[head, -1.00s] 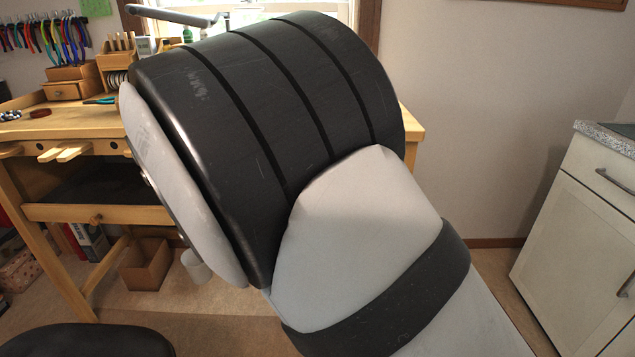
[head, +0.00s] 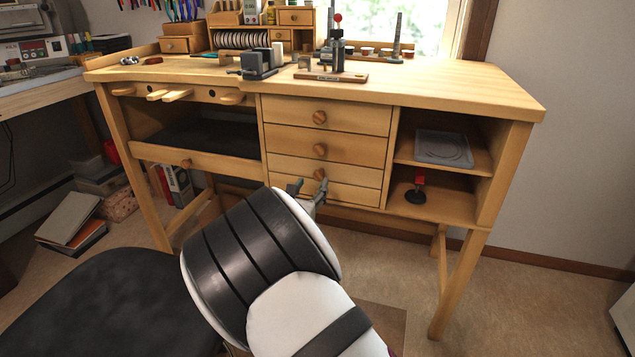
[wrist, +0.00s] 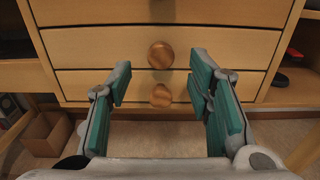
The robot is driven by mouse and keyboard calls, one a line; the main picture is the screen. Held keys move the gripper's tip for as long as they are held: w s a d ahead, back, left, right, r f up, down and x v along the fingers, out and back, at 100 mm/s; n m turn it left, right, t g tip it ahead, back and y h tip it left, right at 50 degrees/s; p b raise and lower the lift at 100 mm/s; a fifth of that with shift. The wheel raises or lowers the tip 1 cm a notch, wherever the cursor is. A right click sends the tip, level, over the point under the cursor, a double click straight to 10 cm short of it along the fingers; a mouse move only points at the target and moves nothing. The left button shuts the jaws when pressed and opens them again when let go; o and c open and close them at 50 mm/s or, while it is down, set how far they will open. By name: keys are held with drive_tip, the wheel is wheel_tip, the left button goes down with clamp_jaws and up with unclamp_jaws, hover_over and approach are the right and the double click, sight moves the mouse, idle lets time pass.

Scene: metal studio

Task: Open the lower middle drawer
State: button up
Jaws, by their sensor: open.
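The wooden workbench has a middle stack of drawers with round wooden knobs. All the drawers I see look shut. In the wrist view the lowest drawer front (wrist: 85,88) has a knob (wrist: 161,95), and the drawer front above it (wrist: 85,47) has another knob (wrist: 160,55). In the head view a lower knob (head: 319,174) shows just above my gripper (head: 307,187), which hides part of the lowest fronts. In the wrist view my gripper (wrist: 160,78) is open and empty. Its teal-padded fingers stand either side of the two knobs' line, with no visible contact.
Open shelves (head: 440,180) with a grey tray and a red-topped item are right of the drawers. A dark stool seat (head: 100,300) stands at the lower left. Tools stand on the bench top (head: 440,85). A cardboard box (wrist: 47,133) is on the floor, lower left.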

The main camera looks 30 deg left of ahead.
sight(318, 176)
drive_tip(key=shift+b+x, duration=0.6)
drive_tip(key=shift+x, duration=2.2)
drive_tip(key=shift+d, duration=0.1)
drive_tip(key=shift+c, duration=0.6)
drive_tip(key=shift+s, duration=0.1)
clamp_jaws()
